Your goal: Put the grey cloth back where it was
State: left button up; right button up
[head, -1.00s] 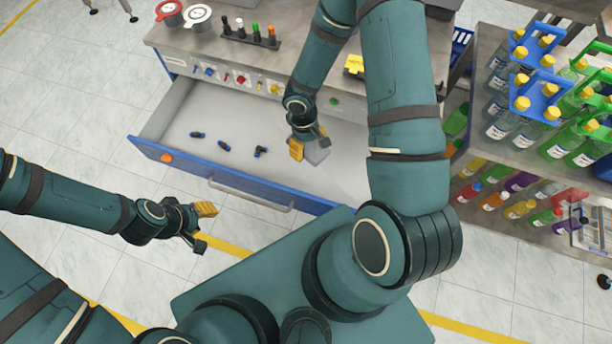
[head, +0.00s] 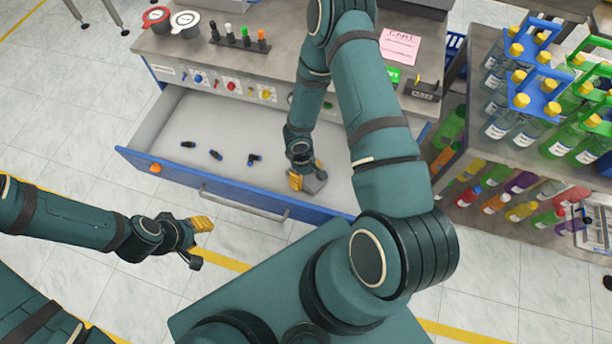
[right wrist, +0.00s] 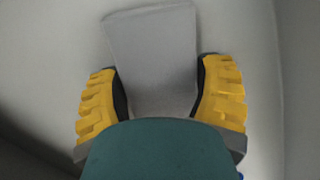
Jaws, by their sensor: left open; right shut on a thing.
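The grey cloth (right wrist: 152,55) lies between the yellow fingers of my right gripper (right wrist: 158,95) in the right wrist view. A small grey part of it (head: 316,184) also shows beside the fingers in the head view. My right gripper (head: 306,182) is shut on the cloth, inside the open drawer (head: 240,140), over its right part near the front wall. From these views I cannot tell whether the cloth touches the drawer floor. My left gripper (head: 198,242) is open and empty, in front of the drawer over the floor.
Several small dark parts (head: 215,155) lie in the left part of the drawer. A shelf of bottles (head: 510,150) stands at the right.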

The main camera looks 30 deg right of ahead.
jog(key=shift+f, duration=0.3)
jog(key=shift+f, duration=0.1)
jog(key=o, duration=1.2)
